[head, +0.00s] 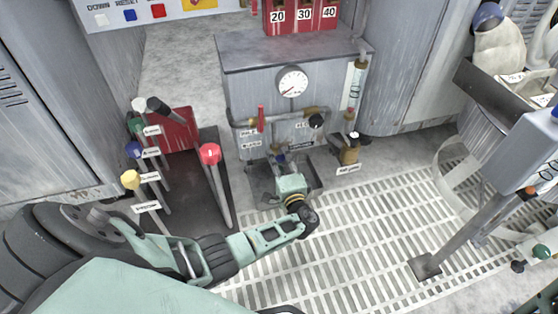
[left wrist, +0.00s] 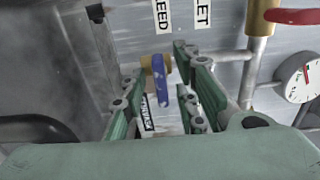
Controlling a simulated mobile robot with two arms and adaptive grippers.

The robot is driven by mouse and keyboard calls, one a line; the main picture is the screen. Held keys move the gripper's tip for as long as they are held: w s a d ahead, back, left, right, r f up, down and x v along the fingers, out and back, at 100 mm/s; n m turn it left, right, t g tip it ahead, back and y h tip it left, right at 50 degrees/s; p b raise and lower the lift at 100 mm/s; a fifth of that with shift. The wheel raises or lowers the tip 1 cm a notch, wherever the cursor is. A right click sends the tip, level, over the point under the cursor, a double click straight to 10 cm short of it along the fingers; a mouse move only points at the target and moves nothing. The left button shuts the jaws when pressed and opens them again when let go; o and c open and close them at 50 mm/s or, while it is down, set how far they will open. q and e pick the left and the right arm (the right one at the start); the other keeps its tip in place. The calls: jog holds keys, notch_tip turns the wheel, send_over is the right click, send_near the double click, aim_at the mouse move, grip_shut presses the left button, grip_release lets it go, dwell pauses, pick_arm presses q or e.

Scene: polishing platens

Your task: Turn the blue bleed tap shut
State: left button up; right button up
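The blue bleed tap (left wrist: 161,82) shows in the left wrist view as a narrow blue lever on a brass fitting, below a sideways label ending in "LEED" (left wrist: 162,14). My left gripper (left wrist: 157,88) is open, with its green fingers to the left and right of the lever. Gaps show between lever and fingers. In the head view my left gripper (head: 280,160) is low in front of the grey cabinet, and only a small bluish patch shows between its fingers. My right gripper is not in view.
The grey cabinet (head: 235,75) carries a round gauge (head: 292,82) and a red handle (head: 261,118) on brass pipework.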

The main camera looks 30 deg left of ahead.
pick_arm(q)
jog(key=v, duration=0.7)
jog(key=shift+s+d, duration=0.15)
jog(key=shift+s, duration=0.05)
jog(key=shift+s, duration=0.15)
